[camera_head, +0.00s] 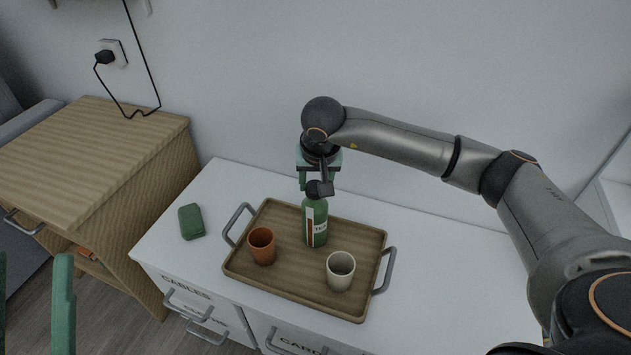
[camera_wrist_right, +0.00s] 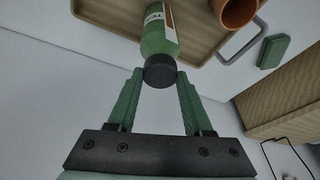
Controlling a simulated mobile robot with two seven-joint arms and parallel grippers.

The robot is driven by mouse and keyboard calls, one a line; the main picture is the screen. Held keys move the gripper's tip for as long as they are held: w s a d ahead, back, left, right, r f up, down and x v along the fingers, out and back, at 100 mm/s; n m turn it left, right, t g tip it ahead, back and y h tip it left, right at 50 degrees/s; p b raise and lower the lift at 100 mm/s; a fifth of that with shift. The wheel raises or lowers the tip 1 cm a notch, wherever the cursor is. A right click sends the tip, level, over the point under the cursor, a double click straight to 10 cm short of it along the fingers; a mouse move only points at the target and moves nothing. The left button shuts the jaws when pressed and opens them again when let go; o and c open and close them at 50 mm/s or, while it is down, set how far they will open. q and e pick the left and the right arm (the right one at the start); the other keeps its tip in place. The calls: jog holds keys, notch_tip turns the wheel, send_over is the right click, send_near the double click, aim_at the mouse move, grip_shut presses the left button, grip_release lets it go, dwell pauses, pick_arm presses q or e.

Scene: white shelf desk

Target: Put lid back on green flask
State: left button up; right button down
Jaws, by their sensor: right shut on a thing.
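The green flask (camera_head: 315,225) with a white label stands upright on the wooden tray (camera_head: 290,293); its upper part shows in the right wrist view (camera_wrist_right: 158,38). The black lid (camera_wrist_right: 160,70) is at the flask's mouth, in line with it; I cannot tell whether it is fully seated. My right gripper (camera_head: 316,185) is above the flask, shut on the lid, with one green finger on each side of it in the right wrist view (camera_wrist_right: 159,76). My left gripper (camera_head: 36,262) shows only as two green fingers, apart and empty, at the lower left.
An orange cup (camera_head: 261,250) and a cream cup (camera_head: 340,272) stand on the tray, on either side of the flask. A green case (camera_head: 191,222) lies left of the tray on the white desk (camera_head: 440,285). A wooden cabinet (camera_head: 95,150) stands left. The desk right of the tray is clear.

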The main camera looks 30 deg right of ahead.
grip_release()
dwell(0.5)
jog(key=shift+r+p, duration=2.45)
jog(key=shift+r, duration=1.1)
jog(key=shift+c, duration=0.2)
grip_shut()
